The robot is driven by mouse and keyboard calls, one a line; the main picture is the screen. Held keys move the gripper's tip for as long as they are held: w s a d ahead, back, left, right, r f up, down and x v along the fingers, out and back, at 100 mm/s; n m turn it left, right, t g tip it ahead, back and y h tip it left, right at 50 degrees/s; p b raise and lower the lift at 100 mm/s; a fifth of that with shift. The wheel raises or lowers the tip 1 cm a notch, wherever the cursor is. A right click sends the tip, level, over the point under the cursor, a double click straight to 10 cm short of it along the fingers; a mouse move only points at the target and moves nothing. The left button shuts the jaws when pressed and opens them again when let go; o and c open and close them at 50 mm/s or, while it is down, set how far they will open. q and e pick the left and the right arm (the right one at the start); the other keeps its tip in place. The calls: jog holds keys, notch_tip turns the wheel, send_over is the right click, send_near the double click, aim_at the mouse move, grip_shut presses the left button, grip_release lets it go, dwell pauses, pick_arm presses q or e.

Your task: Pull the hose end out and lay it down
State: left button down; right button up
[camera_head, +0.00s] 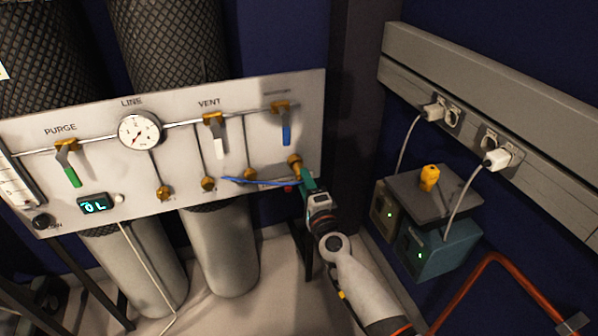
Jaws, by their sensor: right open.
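A thin blue hose (262,182) runs across the lower right of the white valve panel (180,140). Its left part starts near a brass port, and its right part reaches my right gripper. My right gripper (304,182) is open at the panel's lower right corner, just below a brass fitting (295,162). Its teal fingers are close to the hose's right part and the fitting. The gripper hides the hose's right end, so I cannot tell whether the hose is between the fingers. My left gripper is not in view.
The panel carries a gauge (139,131), a green lever (70,172), a white lever (217,142) and a blue lever (286,132). Grey cylinders (222,250) stand below. At right, a dark shelf (432,194) bears a yellow object (429,178) above two boxes with cables.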

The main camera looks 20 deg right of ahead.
jog(key=w, duration=0.3)
jog(key=shift+w+a+r+b, duration=0.1)
jog(key=shift+w+r+b, duration=0.15)
jog(key=shift+w+b, duration=0.15)
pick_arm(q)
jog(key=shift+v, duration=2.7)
pick_arm(e)
jog(key=shift+w+r, duration=0.1)
jog(key=shift+w, duration=0.9)
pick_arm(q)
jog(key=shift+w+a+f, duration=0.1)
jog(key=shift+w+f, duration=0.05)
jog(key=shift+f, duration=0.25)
pick_arm(e)
jog(key=c, duration=0.8)
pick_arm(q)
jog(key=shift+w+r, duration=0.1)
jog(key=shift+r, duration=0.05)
pick_arm(e)
jog(key=o, duration=1.3)
jog(key=shift+s, duration=0.1)
